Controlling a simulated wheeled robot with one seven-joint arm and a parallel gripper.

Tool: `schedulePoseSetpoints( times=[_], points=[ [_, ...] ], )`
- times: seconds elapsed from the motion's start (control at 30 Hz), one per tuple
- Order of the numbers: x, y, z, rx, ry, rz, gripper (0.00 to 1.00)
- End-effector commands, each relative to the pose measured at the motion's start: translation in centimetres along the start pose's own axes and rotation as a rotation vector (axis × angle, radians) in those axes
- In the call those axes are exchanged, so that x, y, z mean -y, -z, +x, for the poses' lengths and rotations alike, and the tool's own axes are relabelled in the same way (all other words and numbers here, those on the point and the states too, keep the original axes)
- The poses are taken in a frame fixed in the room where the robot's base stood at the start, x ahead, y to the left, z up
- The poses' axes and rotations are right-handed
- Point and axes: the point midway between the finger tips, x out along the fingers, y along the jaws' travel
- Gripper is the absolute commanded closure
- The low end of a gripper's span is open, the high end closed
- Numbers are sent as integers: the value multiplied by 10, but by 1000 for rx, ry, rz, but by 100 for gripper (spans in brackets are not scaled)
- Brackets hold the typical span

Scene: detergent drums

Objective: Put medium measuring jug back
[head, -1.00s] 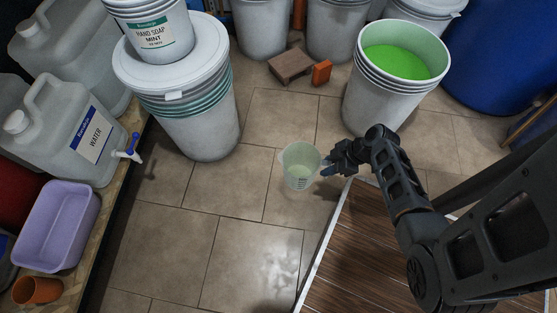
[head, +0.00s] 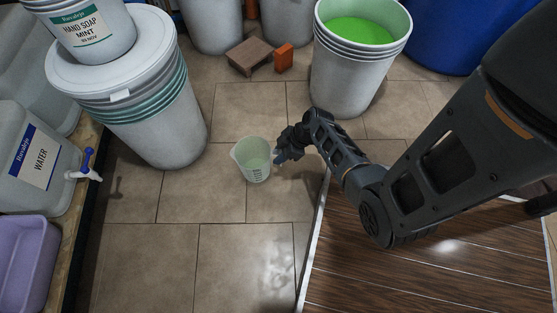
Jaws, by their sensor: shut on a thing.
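The measuring jug (head: 252,163) is a translucent, pale greenish-white beaker with dark graduation marks and a spout at its left. It is upright in the head view, over the tiled floor left of my arm, and what looks like a pale content or base shows inside. My gripper (head: 282,155) is shut on the jug's right side, where the handle would be. The exact contact is small and partly hidden by the dark fingers. I cannot tell how high the jug is above the floor.
An open drum of green liquid (head: 360,60) stands behind my arm. A water jug with tap (head: 35,160) and a purple tub (head: 22,260) line the left shelf. A brick (head: 284,58) lies behind; floor tiles between are clear.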

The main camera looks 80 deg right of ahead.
Motion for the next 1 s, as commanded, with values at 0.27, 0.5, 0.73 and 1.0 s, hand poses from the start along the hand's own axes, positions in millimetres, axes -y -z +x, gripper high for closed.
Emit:
schedulePoseSetpoints(
  times=[0.27, 0.5, 0.73, 1.0],
  points=[
    [-2, -12, 24, 0, 0, 1, 100],
    [-2, -19, 37, 0, -1, -1, 100],
    [-1, -19, 37, 0, -1, -1, 70],
    [-1, -19, 37, 0, -1, -1, 47]
  ],
)
